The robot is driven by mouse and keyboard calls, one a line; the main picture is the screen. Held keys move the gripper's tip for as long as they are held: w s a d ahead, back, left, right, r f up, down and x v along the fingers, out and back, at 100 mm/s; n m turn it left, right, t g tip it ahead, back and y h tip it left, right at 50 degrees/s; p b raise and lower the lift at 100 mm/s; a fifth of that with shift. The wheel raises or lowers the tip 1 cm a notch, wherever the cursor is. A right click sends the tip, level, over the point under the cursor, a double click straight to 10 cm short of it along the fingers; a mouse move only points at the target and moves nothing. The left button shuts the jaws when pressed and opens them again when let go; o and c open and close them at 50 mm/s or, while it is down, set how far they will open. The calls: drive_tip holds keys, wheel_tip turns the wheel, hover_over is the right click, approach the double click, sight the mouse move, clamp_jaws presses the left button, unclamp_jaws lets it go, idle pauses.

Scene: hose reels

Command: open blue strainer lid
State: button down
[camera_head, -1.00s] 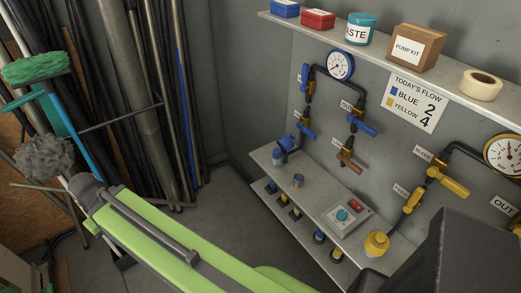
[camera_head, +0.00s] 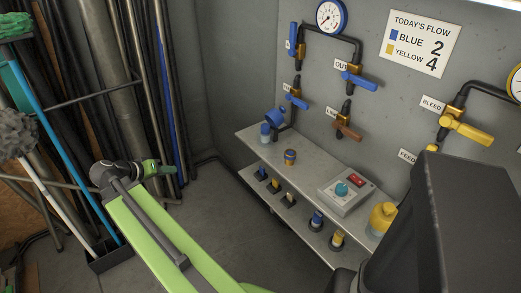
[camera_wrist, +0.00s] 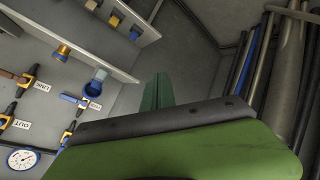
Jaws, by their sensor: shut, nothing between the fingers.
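The blue strainer (camera_head: 268,130) stands at the far left end of the upper shelf, below the blue valves, in the head view. It is small there, and I cannot tell how its lid sits. My gripper (camera_head: 172,169) is to the left of the shelf, over the floor, shut and empty, apart from the strainer. Its dark green fingers also show together in the wrist view (camera_wrist: 157,92).
The upper shelf (camera_head: 325,168) also bears a brass-and-blue fitting (camera_head: 290,157), a switch box (camera_head: 344,190) and a yellow strainer (camera_head: 383,217). Blue valves (camera_head: 359,80) stick out from the wall above. Pipes (camera_head: 120,60) and a mop lean at left. Floor between is clear.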

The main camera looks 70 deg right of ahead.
drive_tip(key=s+d+f+m+g+h+b, duration=0.35)
drive_tip(key=s+d+m+b, duration=0.35)
drive_tip(key=d, duration=0.5)
drive_tip(key=m+g+h+b, duration=0.5)
drive_tip(key=g+b, duration=0.1)
drive_tip(key=b, duration=0.3)
approach(262, 127)
drive_tip(key=w+a+r, duration=0.2)
drive_tip(key=a, duration=0.1)
drive_tip(key=shift+t, duration=0.25)
drive_tip(key=p+x, duration=0.4)
drive_tip(key=x, duration=0.8)
drive_tip(key=shift+s+d+r, duration=0.1)
drive_tip(key=shift+d+r, duration=0.05)
drive_tip(key=shift+s+d+r+p, duration=0.15)
drive_tip(key=shift+s+d+p, duration=0.25)
drive_tip(key=shift+d, duration=0.1)
